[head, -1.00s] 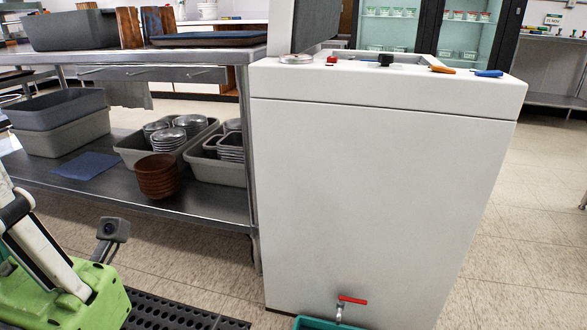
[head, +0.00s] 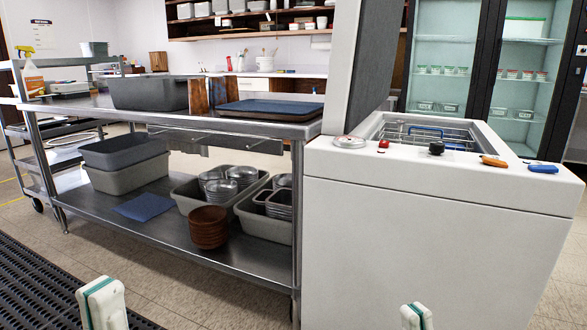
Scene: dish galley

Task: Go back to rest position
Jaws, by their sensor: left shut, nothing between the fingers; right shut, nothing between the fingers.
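My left gripper (head: 103,303) shows at the bottom edge of the head view, left of centre, as a pale upright tip with a green stripe. It is shut and empty. My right gripper (head: 416,317) shows at the bottom edge, right of centre, in front of the white machine. It is shut and empty, with only its top in the frame. The rest of both arms is out of view. Neither gripper appears to touch anything.
A white machine (head: 425,245) with an open lid stands at right. A steel table (head: 170,118) at left holds bins and a tray; its lower shelf (head: 105,205) holds tubs and brown bowls (head: 208,227). A black floor mat (head: 40,285) lies at lower left. Glass-door coolers stand behind.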

